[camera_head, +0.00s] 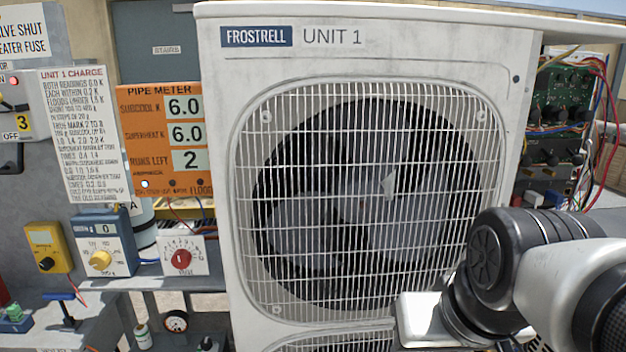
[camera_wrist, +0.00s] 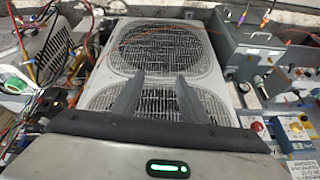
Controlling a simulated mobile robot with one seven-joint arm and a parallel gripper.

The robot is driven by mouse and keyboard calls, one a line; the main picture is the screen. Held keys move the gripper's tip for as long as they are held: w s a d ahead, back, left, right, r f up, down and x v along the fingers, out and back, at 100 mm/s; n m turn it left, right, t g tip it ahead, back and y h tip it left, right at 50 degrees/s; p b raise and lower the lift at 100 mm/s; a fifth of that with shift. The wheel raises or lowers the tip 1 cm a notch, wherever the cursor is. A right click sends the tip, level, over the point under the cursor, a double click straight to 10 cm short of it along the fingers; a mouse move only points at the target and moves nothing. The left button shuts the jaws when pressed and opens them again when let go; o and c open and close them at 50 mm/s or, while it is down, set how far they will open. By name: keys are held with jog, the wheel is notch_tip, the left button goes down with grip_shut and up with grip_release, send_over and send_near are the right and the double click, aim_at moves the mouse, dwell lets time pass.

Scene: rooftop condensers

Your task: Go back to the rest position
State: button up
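My gripper (camera_wrist: 160,77) shows in the wrist view with its two grey fingers apart and nothing between them. The fingers point toward the fan grilles of a white condenser unit and do not appear to hold anything; how far they are from it I cannot tell. In the head view my arm (camera_head: 540,270) comes in from the lower right, in front of the lower right of the Frostrell Unit 1 condenser (camera_head: 225,180). The gripper's fingers are not visible in the head view.
An orange pipe meter (camera_head: 137,185) reads 6.0, 6.0 and 2. A blue box with a yellow knob (camera_head: 103,242), a white box with a red dial (camera_head: 185,256) and a yellow meter (camera_head: 47,247) stand left. An open wiring panel (camera_head: 562,115) is at right.

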notch_tip(320, 180, up, 15)
jog(key=s+a+p, duration=0.1)
jog(key=p, duration=1.4)
jog(key=shift+s, duration=0.4)
